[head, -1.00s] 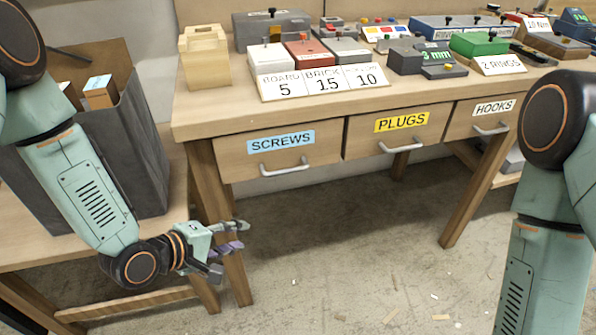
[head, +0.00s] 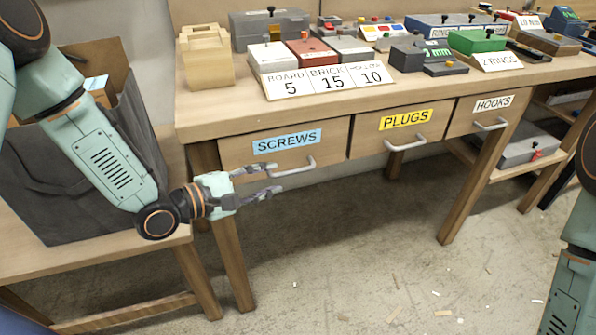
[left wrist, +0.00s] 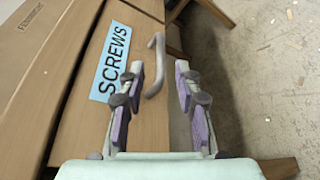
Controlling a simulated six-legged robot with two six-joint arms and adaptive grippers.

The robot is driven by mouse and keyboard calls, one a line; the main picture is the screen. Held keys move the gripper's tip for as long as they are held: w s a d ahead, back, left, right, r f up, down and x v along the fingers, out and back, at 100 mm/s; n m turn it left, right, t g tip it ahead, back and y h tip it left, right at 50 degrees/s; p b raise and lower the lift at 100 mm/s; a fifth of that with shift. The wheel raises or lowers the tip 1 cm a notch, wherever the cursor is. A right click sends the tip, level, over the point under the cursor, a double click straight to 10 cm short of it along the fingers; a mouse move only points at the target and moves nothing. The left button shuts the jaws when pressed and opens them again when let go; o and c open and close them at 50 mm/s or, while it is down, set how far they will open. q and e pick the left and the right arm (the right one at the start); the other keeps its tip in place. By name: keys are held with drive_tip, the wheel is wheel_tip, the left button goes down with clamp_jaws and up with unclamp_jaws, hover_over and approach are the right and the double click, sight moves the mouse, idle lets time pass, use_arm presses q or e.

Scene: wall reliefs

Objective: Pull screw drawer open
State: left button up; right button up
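The screw drawer (head: 236,153) is the leftmost of three in the wooden bench, with a blue "SCREWS" label (head: 287,141) and a grey bar handle (head: 294,168). It looks shut. My left gripper (head: 275,181) is in front of it, just left of and slightly below the handle. In the left wrist view the fingers (left wrist: 160,88) are spread and empty, with the handle (left wrist: 155,65) ahead, between the lines of the fingertips. I cannot tell if they touch it. My right arm shows at the right edge; its gripper is out of view.
The plugs drawer (head: 365,134) and hooks drawer (head: 461,117) sit to the right, both with handles. A grey bag (head: 60,185) stands on a low wooden table at left. Boxes and number cards (head: 328,80) fill the bench top. The floor below the drawers is mostly clear.

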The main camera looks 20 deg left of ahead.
sight(290, 174)
use_arm(q)
drive_tip(key=shift+b+x, duration=0.35)
drive_tip(key=shift+x, duration=0.45)
drive_tip(key=b+x, duration=0.2)
drive_tip(key=x, duration=0.3)
drive_tip(key=shift+s+f, duration=0.1)
drive_tip(key=shift+w+d, duration=0.25)
drive_tip(key=shift+w, duration=0.25)
clamp_jaws()
